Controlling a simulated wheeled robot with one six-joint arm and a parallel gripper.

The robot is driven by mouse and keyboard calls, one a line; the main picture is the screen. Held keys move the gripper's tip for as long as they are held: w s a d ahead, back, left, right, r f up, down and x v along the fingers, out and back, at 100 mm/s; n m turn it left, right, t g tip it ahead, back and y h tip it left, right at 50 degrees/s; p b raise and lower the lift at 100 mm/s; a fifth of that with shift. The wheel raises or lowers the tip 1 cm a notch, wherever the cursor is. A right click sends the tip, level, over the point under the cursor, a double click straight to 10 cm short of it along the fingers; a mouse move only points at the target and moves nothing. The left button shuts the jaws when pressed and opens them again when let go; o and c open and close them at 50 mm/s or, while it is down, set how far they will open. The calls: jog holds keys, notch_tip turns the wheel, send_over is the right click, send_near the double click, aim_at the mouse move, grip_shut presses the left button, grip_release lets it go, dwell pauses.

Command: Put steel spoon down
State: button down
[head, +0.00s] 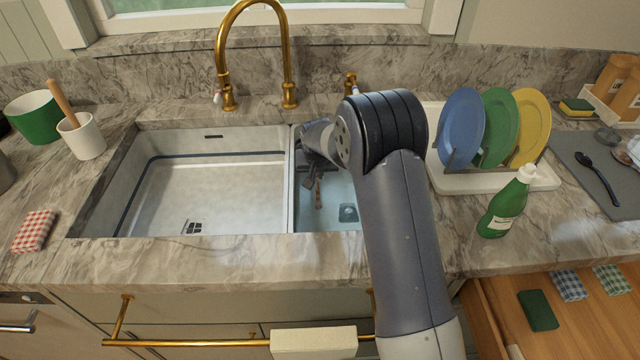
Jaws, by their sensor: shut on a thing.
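My gripper (311,178) is inside the narrow right basin (345,190) of the sink, pointing down and partly hidden by my arm. It is shut on a thin, brownish-looking piece (318,194), which I take to be the steel spoon. The piece hangs below the fingers over the basin floor. It is too small to see its bowl, or whether its lower end touches the floor. A drain (348,212) shows to its right.
The wide left basin (215,185) is empty. A gold faucet (223,60) stands behind. A plate rack (480,178), a green bottle (506,205) and a dark spoon (597,178) on a grey mat (570,150) are at right. An open drawer (500,315) is below.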

aim_at(317, 179)
jog(key=shift+f, duration=1.95)
jog(key=shift+f, duration=0.2)
jog(key=c, duration=1.5)
grip_release()
jog(key=shift+r, duration=0.1)
jog(key=shift+r, duration=0.1)
jog(key=shift+r, duration=0.2)
jog(key=v, duration=1.1)
jog(key=shift+s+r+b, duration=0.2)
jog(key=shift+r+b, duration=0.1)
